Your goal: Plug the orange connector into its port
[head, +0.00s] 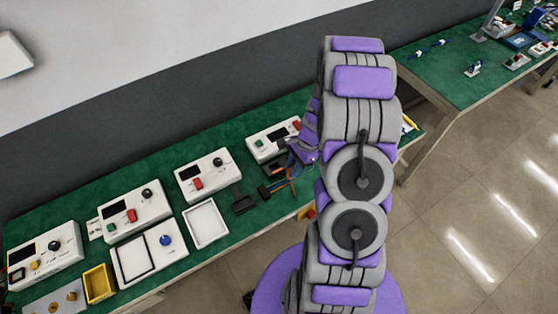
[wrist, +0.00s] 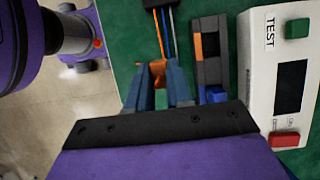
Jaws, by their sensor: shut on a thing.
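The orange connector (wrist: 158,72) shows in the wrist view between the fingertips of my gripper (wrist: 160,78), which is shut on it. An orange wire runs from it up to a black block at the top edge. A dark port block (wrist: 210,72) stands just right of my gripper. It has an orange section (wrist: 211,44) and a blue piece (wrist: 215,95) at its lower end. The connector is apart from this block, to its left. In the head view my arm and gripper partly hide this area.
A white TEST box (wrist: 250,88) with a green button, dark screen and red button stands right of the port block. In the head view, several white devices line the green table (head: 240,230). A yellow tray (head: 99,284) sits at left.

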